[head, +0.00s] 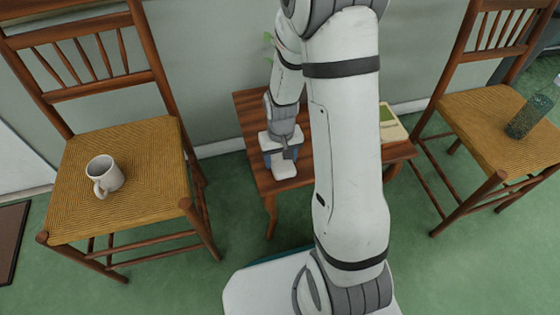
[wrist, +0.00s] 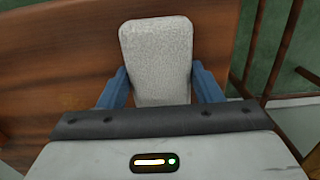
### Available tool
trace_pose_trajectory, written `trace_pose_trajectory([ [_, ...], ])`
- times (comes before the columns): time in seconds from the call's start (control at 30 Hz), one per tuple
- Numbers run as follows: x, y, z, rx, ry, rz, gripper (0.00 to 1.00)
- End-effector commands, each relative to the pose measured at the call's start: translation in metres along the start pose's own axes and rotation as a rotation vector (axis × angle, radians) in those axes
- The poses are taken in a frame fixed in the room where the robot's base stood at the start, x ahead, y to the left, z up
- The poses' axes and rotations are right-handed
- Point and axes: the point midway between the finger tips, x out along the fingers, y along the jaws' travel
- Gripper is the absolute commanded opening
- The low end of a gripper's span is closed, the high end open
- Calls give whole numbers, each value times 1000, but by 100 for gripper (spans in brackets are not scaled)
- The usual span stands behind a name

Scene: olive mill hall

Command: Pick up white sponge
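The white sponge (wrist: 156,58) is a pale, speckled block with rounded corners. In the wrist view it lies between the two blue fingers of my gripper (wrist: 160,84), which press close along both its sides with no clear gap. In the head view my gripper (head: 283,154) points down over the wooden table (head: 252,108), and the sponge (head: 285,171) shows at its lower end. Whether the sponge rests on the tabletop or is slightly lifted cannot be told. Its near end is hidden by the gripper body.
A woven-seat chair (head: 60,205) with a white mug (head: 104,176) stands at left. Another chair (head: 470,112) with a dark greenish glass or bottle (head: 530,115) stands at right. A light-coloured book or box (head: 392,122) lies on the table's right side, partly behind my arm.

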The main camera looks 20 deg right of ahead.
Motion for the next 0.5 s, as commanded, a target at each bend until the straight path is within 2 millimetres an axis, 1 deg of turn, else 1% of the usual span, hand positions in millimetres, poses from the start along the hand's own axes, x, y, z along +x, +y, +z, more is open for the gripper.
trace_pose_trajectory([
  [0.03, 0, 0, 0, 0, 0, 0, 53],
  [0.27, 0, 0, 0, 1, 0, 0, 35],
  [0.43, 0, 0, 0, 1, 0, 0, 33],
  [0.5, -4, 0, 0, 1, 1, 0, 33],
])
